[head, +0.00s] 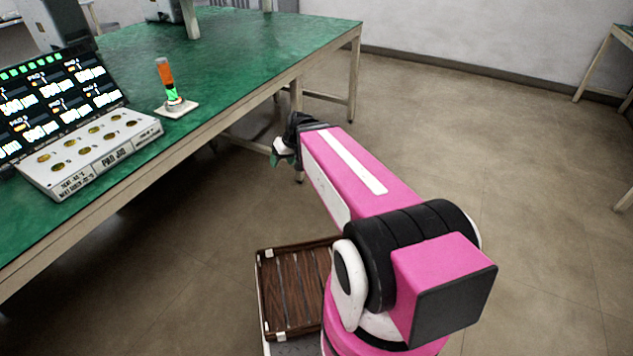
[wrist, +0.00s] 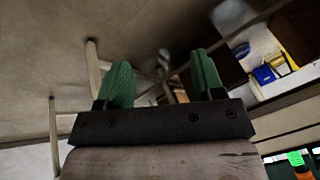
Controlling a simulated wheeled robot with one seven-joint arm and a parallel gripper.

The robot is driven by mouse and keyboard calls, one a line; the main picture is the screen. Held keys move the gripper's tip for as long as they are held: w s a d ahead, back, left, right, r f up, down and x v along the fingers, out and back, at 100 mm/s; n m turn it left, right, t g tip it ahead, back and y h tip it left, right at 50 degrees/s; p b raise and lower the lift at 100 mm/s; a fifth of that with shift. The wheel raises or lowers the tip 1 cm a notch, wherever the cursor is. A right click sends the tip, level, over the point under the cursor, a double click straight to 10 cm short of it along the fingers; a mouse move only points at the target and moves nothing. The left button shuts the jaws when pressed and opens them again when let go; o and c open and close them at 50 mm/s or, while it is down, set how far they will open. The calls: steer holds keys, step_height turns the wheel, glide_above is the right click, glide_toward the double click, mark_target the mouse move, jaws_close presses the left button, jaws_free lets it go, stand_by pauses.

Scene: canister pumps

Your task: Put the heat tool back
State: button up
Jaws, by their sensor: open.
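I cannot make out the heat tool in either view. My gripper (wrist: 162,80) is open in the wrist view, its two green fingers wide apart with nothing held between them. In the head view my gripper (head: 277,160) is small and partly hidden behind my own arm, beside the near edge of the green-topped bench (head: 250,45). A small upright orange and green device (head: 166,78) stands on a white base on that bench. It looks like a signal light. An orange and green piece (wrist: 298,160) shows at the lower right of the wrist view.
A control box (head: 95,155) with a lit display (head: 60,95) stands at the bench's left. In the wrist view, blue and yellow items (wrist: 270,70) lie on a pale surface at right. A slatted wooden tray (head: 292,290) is beside my arm. The floor (head: 540,170) at right is clear.

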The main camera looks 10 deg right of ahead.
steer(key=s+d+f+m+g+h, duration=0.1)
steer(key=s+d+f+m+h, duration=0.1)
steer(key=d, duration=0.3)
steer(key=s+d+f+m+g+h, duration=0.1)
steer(key=s+d+f+h, duration=0.1)
steer(key=s+d, duration=0.3)
steer(key=shift+s+d+f+m, duration=0.3)
steer(key=shift+f+m, duration=0.1)
steer(key=shift+f, duration=0.45)
